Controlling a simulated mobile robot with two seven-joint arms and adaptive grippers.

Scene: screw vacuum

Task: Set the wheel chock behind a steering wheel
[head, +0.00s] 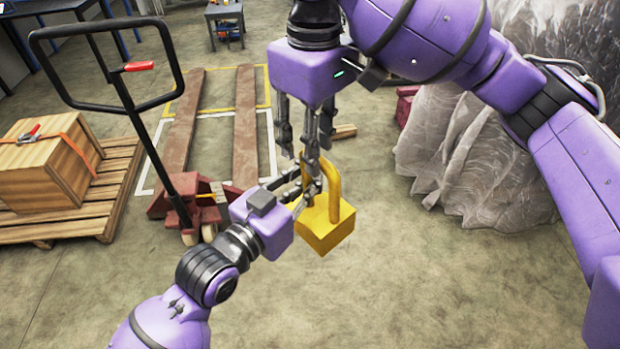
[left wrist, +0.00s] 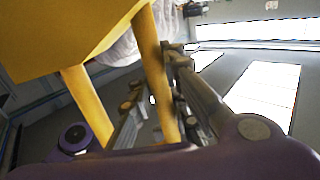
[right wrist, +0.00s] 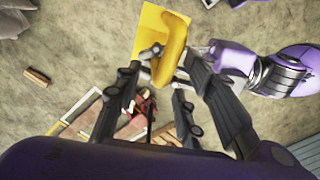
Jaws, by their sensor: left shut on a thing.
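The yellow wheel chock (head: 326,232), a block with a bent tube handle, hangs in front of me in the head view. My left gripper (head: 308,188) is shut on the handle; the left wrist view shows the yellow tube (left wrist: 158,75) between its fingers. My right gripper (head: 304,140) points down just above the left gripper, its fingers apart. In the right wrist view the chock (right wrist: 150,28) is beyond those fingers.
The jack's black loop handle (head: 128,85) rises at the left. A wooden crate (head: 40,160) sits on a pallet (head: 100,225) at the far left. Plastic-wrapped goods (head: 470,150) stand at the right. The concrete floor below the chock looks clear.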

